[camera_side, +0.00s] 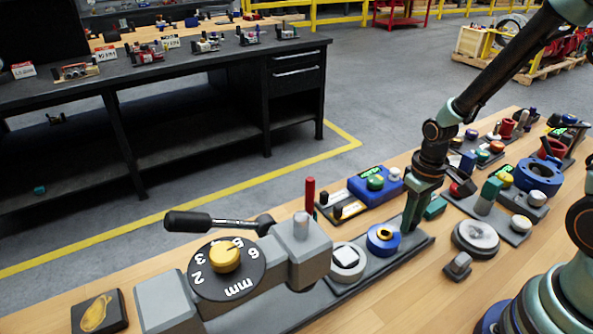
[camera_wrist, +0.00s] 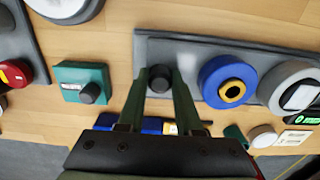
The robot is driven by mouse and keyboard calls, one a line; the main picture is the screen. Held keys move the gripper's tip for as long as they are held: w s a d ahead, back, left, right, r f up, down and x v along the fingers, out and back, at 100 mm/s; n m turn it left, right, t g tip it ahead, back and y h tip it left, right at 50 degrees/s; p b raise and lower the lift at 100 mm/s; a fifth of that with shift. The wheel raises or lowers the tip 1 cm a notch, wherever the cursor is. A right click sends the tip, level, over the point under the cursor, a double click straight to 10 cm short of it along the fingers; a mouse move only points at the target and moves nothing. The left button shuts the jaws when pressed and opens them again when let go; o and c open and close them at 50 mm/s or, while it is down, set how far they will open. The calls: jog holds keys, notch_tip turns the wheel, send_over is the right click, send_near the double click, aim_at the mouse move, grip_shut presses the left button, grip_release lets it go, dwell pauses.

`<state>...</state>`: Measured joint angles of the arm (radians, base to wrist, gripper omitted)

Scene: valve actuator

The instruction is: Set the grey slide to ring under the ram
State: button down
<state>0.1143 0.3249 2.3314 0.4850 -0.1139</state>
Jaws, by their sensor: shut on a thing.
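The grey slide (camera_side: 412,244) lies flat on the wooden bench, running out to the right from under the grey ram block (camera_side: 310,250). It carries a grey round seat with a white square (camera_side: 346,257) close beside the ram block and a blue ring with a yellow centre (camera_side: 383,239) farther right. In the wrist view, the slide's bare end (camera_wrist: 205,42), the blue ring (camera_wrist: 222,82) and the white square seat (camera_wrist: 299,96) show. My gripper (camera_side: 409,225) is at the slide's outer end. In the wrist view, its green fingers (camera_wrist: 168,75) are shut on the dark knob (camera_wrist: 158,79).
The black lever (camera_side: 210,222) and the mm dial (camera_side: 227,268) sit left of the ram. A blue box with a green button (camera_side: 375,183) stands behind the slide; a grey disc (camera_side: 475,238) and a small grey block (camera_side: 458,266) lie to its right.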

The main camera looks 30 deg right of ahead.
aim_at(379, 236)
jog(key=a, duration=1)
jog(key=c, duration=0.6)
grip_release()
notch_tip(379, 236, up, 12)
jog(key=shift+r, duration=0.1)
